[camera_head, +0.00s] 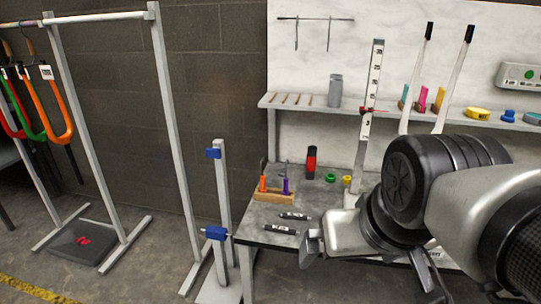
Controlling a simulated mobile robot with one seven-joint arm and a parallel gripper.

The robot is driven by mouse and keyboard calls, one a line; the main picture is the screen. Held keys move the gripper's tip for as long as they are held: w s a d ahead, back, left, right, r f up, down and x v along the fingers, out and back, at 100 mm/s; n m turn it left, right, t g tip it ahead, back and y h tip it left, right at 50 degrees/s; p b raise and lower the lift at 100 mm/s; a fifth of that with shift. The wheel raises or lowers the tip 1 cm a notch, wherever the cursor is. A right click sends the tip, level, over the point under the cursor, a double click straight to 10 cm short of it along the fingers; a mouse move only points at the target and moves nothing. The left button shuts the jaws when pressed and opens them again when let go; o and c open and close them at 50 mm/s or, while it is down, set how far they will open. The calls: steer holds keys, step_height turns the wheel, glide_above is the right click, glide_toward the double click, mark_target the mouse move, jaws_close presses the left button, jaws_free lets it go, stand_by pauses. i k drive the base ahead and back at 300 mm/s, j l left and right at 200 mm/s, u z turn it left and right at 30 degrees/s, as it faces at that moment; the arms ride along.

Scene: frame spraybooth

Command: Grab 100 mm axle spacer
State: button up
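Two short black bars with white labels lie on the grey workbench (262,216), left of my gripper. One black bar (294,216) lies farther back and the other black bar (280,229) lies nearer the front edge. They look like axle spacers, but the labels are too small to read, so I cannot tell which is the 100 mm one. My gripper (366,262) is at the bench's front, to the right of both bars and apart from them. Its fingers look spread apart, with nothing seen between them. My arm hides part of the bench on the right.
A wooden holder (272,196) with orange and purple tools stands behind the bars. A red and black bottle (311,162) and green rings (330,178) are farther back. An upright ruler stand (366,115) rises behind my gripper. A grey post with blue clamps (222,190) stands left of the bench.

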mark_target(289, 215)
steer(key=i+j+u, duration=0.3)
steer(key=i, duration=0.2)
steer(key=i+j+u, duration=0.1)
steer(key=i+u, duration=0.15)
steer(key=i, duration=0.3)
